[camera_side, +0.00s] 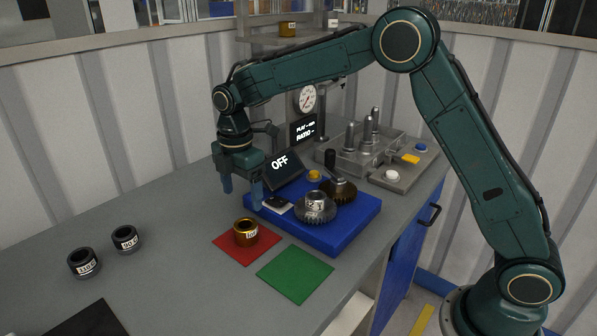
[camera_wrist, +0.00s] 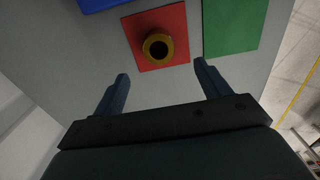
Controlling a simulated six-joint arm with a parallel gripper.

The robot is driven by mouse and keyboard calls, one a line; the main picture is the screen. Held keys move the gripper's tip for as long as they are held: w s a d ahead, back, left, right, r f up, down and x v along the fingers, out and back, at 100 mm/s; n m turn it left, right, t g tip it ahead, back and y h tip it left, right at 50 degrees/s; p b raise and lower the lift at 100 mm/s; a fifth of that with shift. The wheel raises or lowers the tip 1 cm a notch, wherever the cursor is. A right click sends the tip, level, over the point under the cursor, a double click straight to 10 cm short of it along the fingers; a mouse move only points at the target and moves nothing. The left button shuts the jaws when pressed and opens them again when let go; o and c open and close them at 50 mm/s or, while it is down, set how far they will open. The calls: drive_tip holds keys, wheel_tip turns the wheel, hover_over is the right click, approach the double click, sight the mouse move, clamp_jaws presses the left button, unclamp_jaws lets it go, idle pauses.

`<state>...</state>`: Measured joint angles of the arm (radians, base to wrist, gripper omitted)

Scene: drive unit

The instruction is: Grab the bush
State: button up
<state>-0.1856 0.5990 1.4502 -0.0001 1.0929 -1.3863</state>
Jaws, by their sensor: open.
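A gold bush (camera_side: 246,232) with a white label stands on a red mat (camera_side: 226,249) on the grey bench. In the wrist view the bush (camera_wrist: 158,47) shows its dark bore from above, on the red mat (camera_wrist: 175,13). My gripper (camera_side: 242,196) is open and empty, pointing down above the bench, behind the bush in the side view. In the wrist view the gripper's fingers (camera_wrist: 161,72) are spread, and the bush lies beyond their tips, roughly in line with the gap. Two dark labelled bushes (camera_side: 84,263) (camera_side: 125,239) stand at the left. A silver bush (camera_side: 316,204) sits at a gear.
A green mat (camera_side: 295,274) lies right of the red one, bare. A grey fixture (camera_side: 362,158) with upright posts stands behind. A black mat (camera_side: 88,322) lies front left.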

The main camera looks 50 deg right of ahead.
hover_over(245, 225)
drive_tip(key=s+a, duration=0.1)
drive_tip(key=s, duration=0.1)
drive_tip(key=shift+w+f, duration=0.15)
drive_tip(key=shift+f, duration=2.4)
drive_tip(key=shift+w+f, duration=0.1)
drive_tip(key=shift+f, duration=2.5)
drive_tip(key=c, duration=1.4)
drive_tip(key=shift+c, duration=0.2)
drive_tip(key=shift+r, duration=0.15)
